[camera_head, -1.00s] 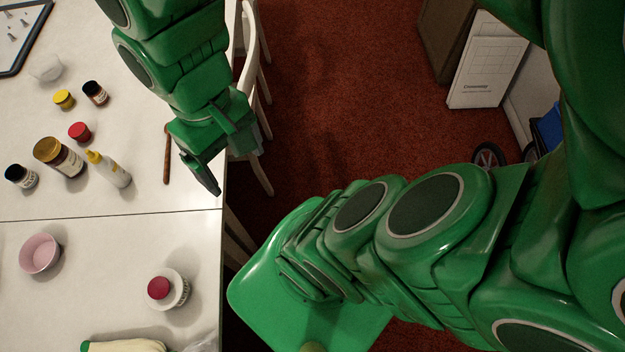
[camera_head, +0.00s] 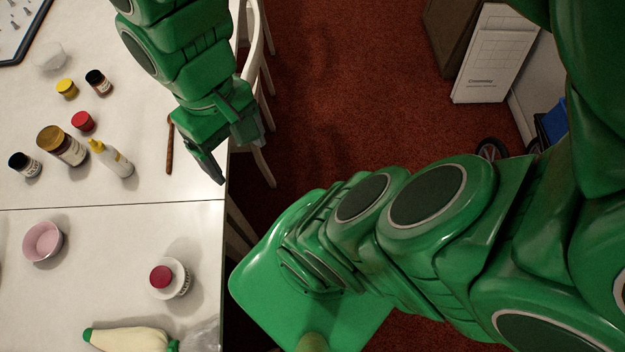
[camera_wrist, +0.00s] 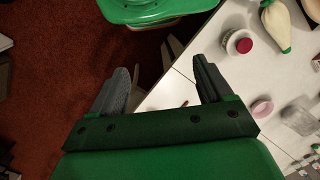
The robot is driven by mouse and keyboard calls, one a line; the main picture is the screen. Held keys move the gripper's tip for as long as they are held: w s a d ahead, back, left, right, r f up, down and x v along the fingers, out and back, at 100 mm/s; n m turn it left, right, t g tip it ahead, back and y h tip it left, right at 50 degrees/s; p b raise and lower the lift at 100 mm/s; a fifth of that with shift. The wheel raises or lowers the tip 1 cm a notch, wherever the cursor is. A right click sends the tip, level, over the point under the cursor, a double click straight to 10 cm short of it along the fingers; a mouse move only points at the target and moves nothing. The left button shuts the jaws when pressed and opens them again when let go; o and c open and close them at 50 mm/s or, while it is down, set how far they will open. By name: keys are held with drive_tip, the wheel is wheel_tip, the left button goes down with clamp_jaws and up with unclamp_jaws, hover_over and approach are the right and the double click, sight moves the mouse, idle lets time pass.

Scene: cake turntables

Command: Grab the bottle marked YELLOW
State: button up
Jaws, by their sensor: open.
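A small white bottle with a yellow nozzle (camera_head: 118,163) stands on the table, left of my gripper. A small jar with a yellow lid (camera_head: 66,88) stands farther back. No label reading YELLOW is legible, so I cannot confirm which one is marked so. My gripper (camera_head: 238,162) is over the table's right edge, apart from the bottles, with empty jaws. In the wrist view my gripper (camera_wrist: 162,66) shows two fingers spread wide with nothing between them.
A large brown jar (camera_head: 70,150), small dark-capped bottles (camera_head: 28,166) and a red-lidded jar (camera_head: 83,121) stand near the nozzle bottle. A brown stick (camera_head: 170,145) lies between bottle and gripper. A pink bowl (camera_head: 43,241) is nearer; chairs (camera_head: 262,90) line the edge.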

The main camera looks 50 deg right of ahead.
wheel_tip(320, 180, up, 4)
drive_tip(key=d, duration=0.2)
drive_tip(key=w+a+r+m+y, duration=0.1)
drive_tip(key=w+a+m+y, duration=0.25)
drive_tip(key=w+a, duration=0.45)
drive_tip(key=w+a+r+m+y, duration=0.1)
drive_tip(key=w+a+m+y, duration=0.3)
drive_tip(key=w, duration=0.7)
drive_tip(key=w+a+f+m+t+y, duration=0.15)
drive_tip(key=w+m+y, duration=0.35)
drive_tip(key=w+m, duration=1.05)
drive_tip(key=n, duration=0.4)
approach(106, 162)
wheel_tip(106, 162, down, 3)
drive_tip(key=w+a, duration=0.2)
drive_tip(key=shift+t, duration=0.35)
drive_tip(key=shift+s+x, duration=0.1)
drive_tip(key=shift+x, duration=1.95)
drive_tip(key=shift+s+x, duration=0.15)
drive_tip(key=shift+x, duration=1.85)
drive_tip(key=c, duration=1.1)
